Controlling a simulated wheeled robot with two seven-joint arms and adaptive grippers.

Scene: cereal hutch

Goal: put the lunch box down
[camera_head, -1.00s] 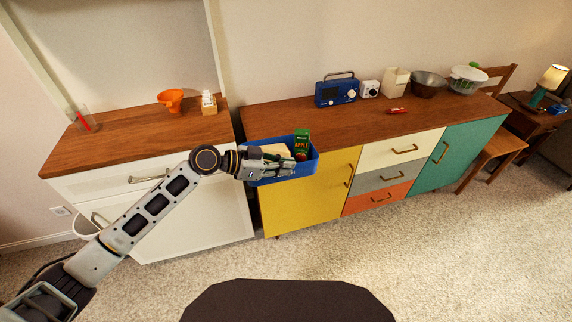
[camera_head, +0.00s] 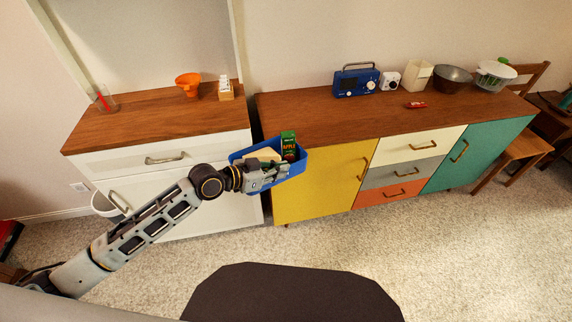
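The lunch box is a blue open-topped box (camera_head: 298,168) in the head view, held up in front of the gap between the white cabinet and the yellow door. A green apple juice carton (camera_head: 288,141) and a pale item (camera_head: 264,154) sit in it, with something red beside the carton. My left gripper (camera_head: 279,174) is at the box's near side and appears shut on its wall; the fingertips are partly hard to make out. The box looks slightly tilted. My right gripper is not in view.
The right wooden top (camera_head: 310,117) holds a blue radio (camera_head: 356,80), a red object (camera_head: 414,105) and bowls. Its near left part is clear.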

